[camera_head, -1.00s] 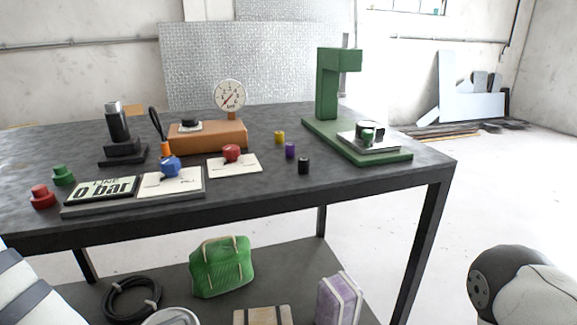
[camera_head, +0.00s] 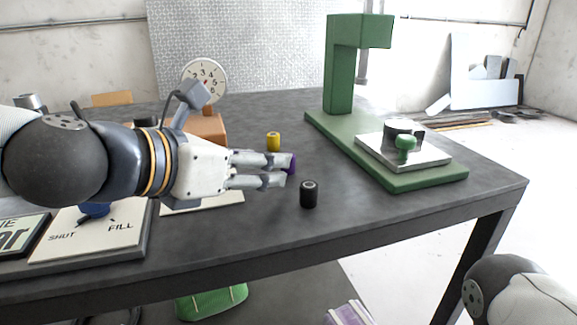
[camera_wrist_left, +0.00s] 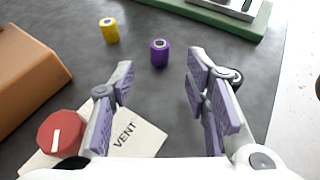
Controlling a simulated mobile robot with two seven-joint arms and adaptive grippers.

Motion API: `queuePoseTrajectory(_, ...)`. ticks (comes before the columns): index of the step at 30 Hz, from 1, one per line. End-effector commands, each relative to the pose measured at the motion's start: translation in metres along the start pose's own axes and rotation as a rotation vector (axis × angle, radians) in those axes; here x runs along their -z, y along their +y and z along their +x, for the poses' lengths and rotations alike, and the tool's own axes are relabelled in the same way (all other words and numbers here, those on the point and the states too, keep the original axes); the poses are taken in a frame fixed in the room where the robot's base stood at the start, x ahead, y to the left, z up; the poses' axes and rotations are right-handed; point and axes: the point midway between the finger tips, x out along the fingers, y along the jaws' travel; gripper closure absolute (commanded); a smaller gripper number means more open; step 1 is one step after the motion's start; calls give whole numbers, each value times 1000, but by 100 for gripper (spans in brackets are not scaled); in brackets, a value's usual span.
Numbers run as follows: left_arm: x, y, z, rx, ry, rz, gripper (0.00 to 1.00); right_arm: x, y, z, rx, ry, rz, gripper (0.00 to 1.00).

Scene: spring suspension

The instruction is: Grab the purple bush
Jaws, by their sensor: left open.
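The purple bush (camera_head: 292,164) is a small upright cylinder on the dark table, partly hidden behind my left gripper's fingers in the head view. In the left wrist view the purple bush (camera_wrist_left: 160,54) shows whole, with a pale hole in its top. It stands just beyond the fingertips, roughly in line with the gap between them. My left gripper (camera_head: 287,170) is open and empty, its fingers pointing right in the head view. Its two fingers with purple-grey pads (camera_wrist_left: 160,66) show spread in the wrist view. My right gripper is not in view.
A yellow bush (camera_head: 273,141) stands behind the purple one, and a black bush (camera_head: 309,194) stands nearer the table's front edge. A green press (camera_head: 345,75) is to the right. An orange-brown block (camera_wrist_left: 30,75) and a red knob (camera_wrist_left: 62,132) lie left of the gripper.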

Motion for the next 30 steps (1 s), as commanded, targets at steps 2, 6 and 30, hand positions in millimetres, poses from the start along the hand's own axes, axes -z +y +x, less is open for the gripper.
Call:
queuePoseTrajectory(2,0,0,9,1,1,0,57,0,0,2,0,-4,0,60)
queuePoseTrajectory(6,-8,-2,35,-1,-1,4,57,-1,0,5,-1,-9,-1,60)
queuePoseTrajectory(30,-11,-1,58,-1,-2,2,100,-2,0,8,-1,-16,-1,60)
